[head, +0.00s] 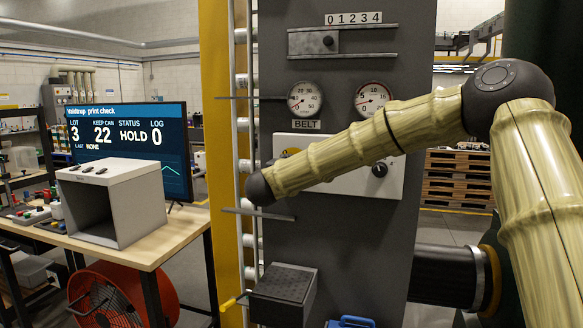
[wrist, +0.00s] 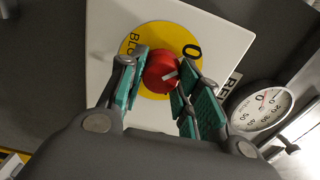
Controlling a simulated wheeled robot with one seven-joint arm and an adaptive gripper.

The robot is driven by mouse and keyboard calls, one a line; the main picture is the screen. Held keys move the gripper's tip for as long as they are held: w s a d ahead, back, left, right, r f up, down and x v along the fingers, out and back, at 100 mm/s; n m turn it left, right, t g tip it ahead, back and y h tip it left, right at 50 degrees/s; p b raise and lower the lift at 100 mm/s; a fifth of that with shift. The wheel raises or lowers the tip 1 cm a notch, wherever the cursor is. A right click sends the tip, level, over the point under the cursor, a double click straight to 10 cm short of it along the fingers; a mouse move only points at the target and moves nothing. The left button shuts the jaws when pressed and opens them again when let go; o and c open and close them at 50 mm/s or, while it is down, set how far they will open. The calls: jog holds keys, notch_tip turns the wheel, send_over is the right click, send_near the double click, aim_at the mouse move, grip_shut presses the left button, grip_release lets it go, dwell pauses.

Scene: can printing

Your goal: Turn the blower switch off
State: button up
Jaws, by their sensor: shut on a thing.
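The blower switch is a red round knob (wrist: 158,72) on a yellow disc (wrist: 134,48) in the wrist view. The disc carries a "0" at its upper right and letters starting "BLO" at its left; the rest of the word is hidden. A short white mark on the knob points right and slightly up, below the "0". My gripper (wrist: 160,82) has its teal-padded fingers on both sides of the knob, shut on it. In the head view my arm covers the knob and gripper; only a sliver of the yellow disc (head: 290,152) shows on the white panel (head: 350,183).
A black knob (head: 379,170) sits at the right of the same panel. Two dials, including one above the "BELT" label (head: 306,125), are above it. A dark box (head: 284,287) juts out below. A bench with a monitor (head: 128,140) and a red fan (head: 112,295) are at left.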

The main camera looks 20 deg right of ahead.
jog(key=o, duration=1)
jog(key=shift+o, duration=0.2)
jog(key=v, duration=1.2)
jog(key=shift+f, duration=0.1)
